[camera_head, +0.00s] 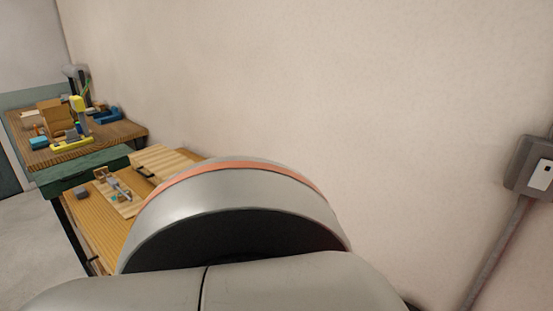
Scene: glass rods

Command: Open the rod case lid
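A light wooden slatted panel or box (168,157) with a dark handle lies on the wooden table (90,228) at the left. It may be the rod case; I cannot tell whether its lid is open or shut. Beside it is a flat wooden board or tray (127,208) with a small grey item (118,186) and other small pieces on it. A large grey part of my own arm with an orange band hides the table's right side. Neither gripper is in view.
A second wooden workbench (125,130) stands farther back, with a yellow stand (72,144), blue items and a cardboard-coloured box (57,118). A dark green surface (80,171) lies between. A grey wall box (531,166) hangs at the right. Grey floor shows at left.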

